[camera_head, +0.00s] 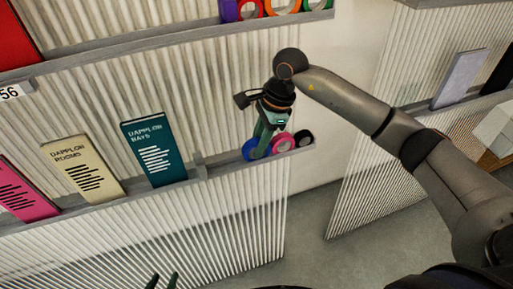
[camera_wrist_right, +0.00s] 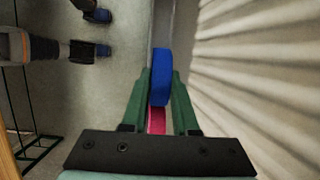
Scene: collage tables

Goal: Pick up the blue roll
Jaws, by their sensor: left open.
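The blue roll (camera_head: 250,150) stands on the lower ledge of the ribbed wall in the head view, left of a pink roll (camera_head: 283,141). My right gripper (camera_head: 261,143) points down at the blue roll. In the right wrist view the blue roll (camera_wrist_right: 160,75) lies between the two green fingers of my right gripper (camera_wrist_right: 161,78). The fingers are very close to its sides; I cannot tell if they touch it.
A black roll (camera_head: 304,138) stands at the ledge's right end. Teal (camera_head: 154,150), cream and pink booklets lean along the same ledge (camera_head: 222,170). More rolls stand on the upper ledge (camera_head: 190,33). Open floor (camera_head: 310,235) lies between the two wall panels.

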